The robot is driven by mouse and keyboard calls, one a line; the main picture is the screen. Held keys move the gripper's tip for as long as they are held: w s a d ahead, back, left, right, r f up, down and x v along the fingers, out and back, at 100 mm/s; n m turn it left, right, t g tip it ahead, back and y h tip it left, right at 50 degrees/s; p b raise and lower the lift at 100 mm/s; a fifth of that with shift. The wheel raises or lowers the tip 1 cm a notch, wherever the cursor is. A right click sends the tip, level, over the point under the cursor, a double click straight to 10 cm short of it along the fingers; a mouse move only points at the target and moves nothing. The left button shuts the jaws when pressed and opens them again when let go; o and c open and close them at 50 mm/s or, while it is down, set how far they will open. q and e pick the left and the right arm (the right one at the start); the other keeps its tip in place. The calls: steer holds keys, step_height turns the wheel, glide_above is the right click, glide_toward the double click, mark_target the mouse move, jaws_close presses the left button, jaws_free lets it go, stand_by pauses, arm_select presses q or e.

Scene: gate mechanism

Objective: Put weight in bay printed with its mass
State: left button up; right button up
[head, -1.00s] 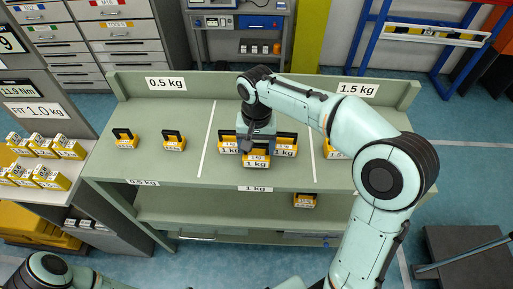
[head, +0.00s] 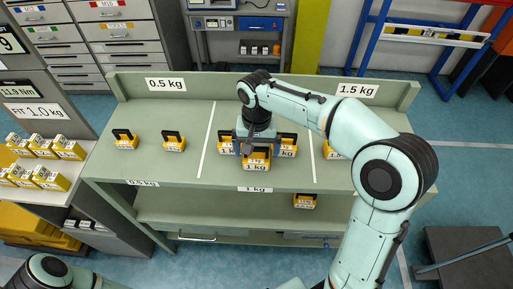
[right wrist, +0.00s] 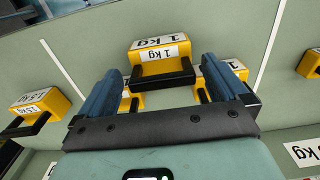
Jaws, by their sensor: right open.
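A yellow weight printed 1 kg (head: 256,165) with a black handle stands in the middle bay, whose back label shows only partly behind my arm; the front-edge label reads 1 kg (head: 255,189). My right gripper (head: 256,148) is open just over this weight. In the right wrist view the same weight (right wrist: 160,48) sits between and beyond the blue fingers, apart from them as far as I can tell. Other 1 kg weights stand close by at left (head: 226,146) and right (head: 288,148), partly hidden. My left gripper is out of view; only part of its arm shows.
The left bay, labelled 0.5 kg (head: 166,84), holds two weights. The right bay, labelled 1.5 kg (head: 357,90), shows a weight (head: 332,152) half hidden by my arm. One weight (head: 304,201) lies on the lower shelf. Several weights (head: 45,147) stand on the left side table.

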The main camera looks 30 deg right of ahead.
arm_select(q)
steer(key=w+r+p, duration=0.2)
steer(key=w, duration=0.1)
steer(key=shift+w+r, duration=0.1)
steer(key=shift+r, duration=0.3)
arm_select(e)
step_height(320, 180, up, 12)
steer(key=shift+f, duration=0.1)
